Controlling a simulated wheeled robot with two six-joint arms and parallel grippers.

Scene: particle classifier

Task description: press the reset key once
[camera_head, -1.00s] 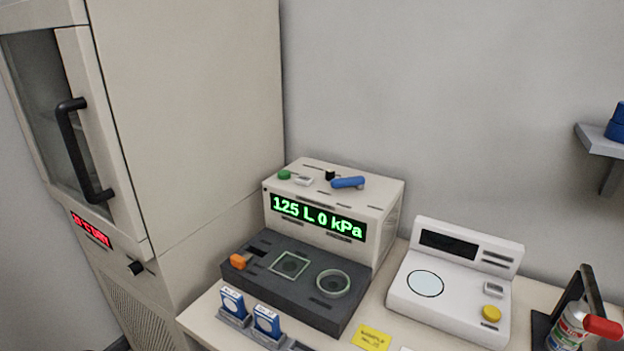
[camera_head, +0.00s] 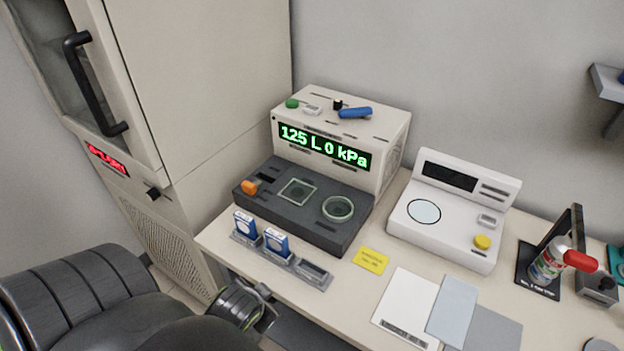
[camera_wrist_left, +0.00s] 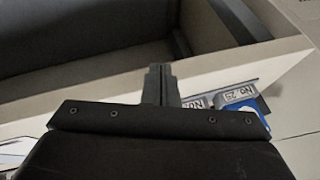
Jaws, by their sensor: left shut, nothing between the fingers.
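The cream classifier box (camera_head: 395,140) shows a green "125 L 0 kPa" display (camera_head: 325,147) in the head view. On its top are a green button (camera_head: 292,103), a small white key (camera_head: 312,110), a black knob (camera_head: 338,104) and a blue lever (camera_head: 355,112). No reset label is readable on any key. My left arm enters at the lower left of the head view, below and in front of the bench edge; its fingertips are hard to make out there. In the left wrist view, my left gripper (camera_wrist_left: 161,84) is shut and empty. My right gripper is out of view.
A dark deck (camera_head: 270,214) with an orange switch (camera_head: 250,187) fronts the box. Blue-and-white packs (camera_head: 276,243) stand before it. Right are a white scale (camera_head: 440,244) with a yellow button (camera_head: 482,242), papers (camera_head: 404,300) and a spray can (camera_head: 547,264). A tall cabinet (camera_head: 210,80) stands left.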

